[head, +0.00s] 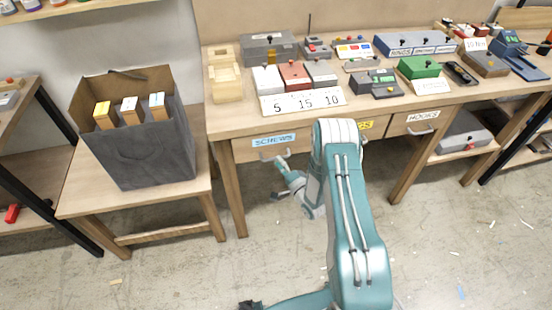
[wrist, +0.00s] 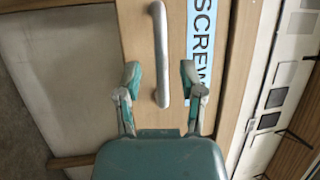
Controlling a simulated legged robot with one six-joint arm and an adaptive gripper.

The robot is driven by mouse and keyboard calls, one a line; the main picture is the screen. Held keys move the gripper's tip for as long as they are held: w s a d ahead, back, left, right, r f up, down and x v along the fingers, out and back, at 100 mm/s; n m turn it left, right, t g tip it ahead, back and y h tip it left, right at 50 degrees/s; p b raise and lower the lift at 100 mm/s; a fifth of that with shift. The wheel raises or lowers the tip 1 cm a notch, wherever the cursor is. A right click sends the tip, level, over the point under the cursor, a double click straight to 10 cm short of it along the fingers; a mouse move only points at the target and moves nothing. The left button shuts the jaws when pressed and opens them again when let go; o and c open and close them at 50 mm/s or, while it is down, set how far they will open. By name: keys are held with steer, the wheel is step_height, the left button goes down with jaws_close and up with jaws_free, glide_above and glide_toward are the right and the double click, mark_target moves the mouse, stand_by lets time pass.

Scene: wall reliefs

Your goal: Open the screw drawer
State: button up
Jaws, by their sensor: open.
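The screw drawer (head: 246,150) is a wooden front at the left of the workbench with a blue SCREWS label (head: 273,141). It looks closed. Its grey bar handle (head: 274,156) sits below the label. In the wrist view the handle (wrist: 159,52) runs upright in the picture, beside the label (wrist: 201,40). My gripper (wrist: 160,82) is open, and the handle's lower end shows between its two fingers. I cannot tell how far the fingers are from the drawer front. In the head view my arm reaches toward the handle from below, and my gripper (head: 280,162) is small there.
The workbench (head: 226,122) carries several boxes and a number card (head: 302,101). A HOOKS drawer (head: 410,122) is to the right, and another drawer is partly hidden by my arm. A low table with a grey bag (head: 150,150) stands left. The floor in front is mostly clear.

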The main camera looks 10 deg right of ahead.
steer(key=shift+x, duration=1.2)
jaws_close()
steer(key=shift+s+f, duration=0.1)
